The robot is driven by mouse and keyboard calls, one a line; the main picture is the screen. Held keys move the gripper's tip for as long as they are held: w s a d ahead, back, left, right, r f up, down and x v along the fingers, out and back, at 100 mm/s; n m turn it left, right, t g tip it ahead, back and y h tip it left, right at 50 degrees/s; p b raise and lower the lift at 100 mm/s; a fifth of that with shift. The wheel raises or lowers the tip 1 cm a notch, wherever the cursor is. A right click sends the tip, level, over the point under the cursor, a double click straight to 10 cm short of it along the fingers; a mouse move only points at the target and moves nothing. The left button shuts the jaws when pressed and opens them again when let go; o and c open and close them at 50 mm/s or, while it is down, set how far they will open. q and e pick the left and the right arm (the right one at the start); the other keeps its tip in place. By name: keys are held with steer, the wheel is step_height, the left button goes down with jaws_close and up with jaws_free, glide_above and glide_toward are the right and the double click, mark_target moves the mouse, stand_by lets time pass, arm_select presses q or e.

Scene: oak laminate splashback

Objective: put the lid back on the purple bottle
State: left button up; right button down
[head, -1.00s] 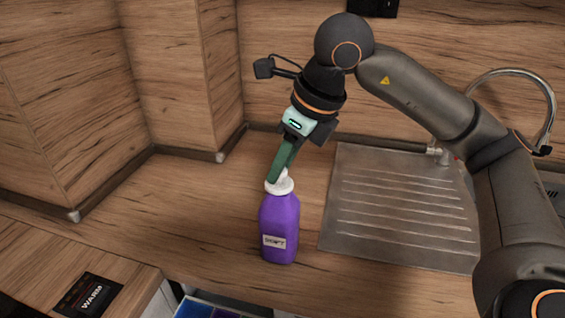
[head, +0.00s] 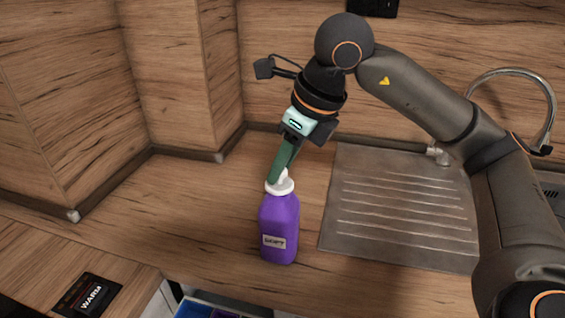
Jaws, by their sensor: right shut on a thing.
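The purple bottle (head: 279,220) stands upright on the wooden counter and carries a pale label with dark lettering. The white lid (head: 281,186) is at the bottle's mouth, touching or very close to its top; I cannot tell how firmly it sits. My right gripper (head: 279,176) comes down from above, tilted, with its green fingers shut on the lid. The fingers hide part of the lid's upper piece. My left gripper is not in view.
A metal drainboard (head: 400,205) lies right of the bottle, with a curved tap (head: 548,100) behind it. A dark card reading WARM (head: 90,296) lies at the lower left. An open drawer (head: 205,308) shows below the counter edge. The counter left of the bottle is clear.

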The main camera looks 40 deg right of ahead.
steer(key=shift+f, duration=0.1)
stand_by(0.6)
steer(key=shift+c, duration=0.2)
jaws_free()
stand_by(0.5)
steer(key=shift+r+p, duration=2.85)
steer(key=shift+r, duration=0.75)
steer(key=shift+c, duration=0.4)
jaws_close()
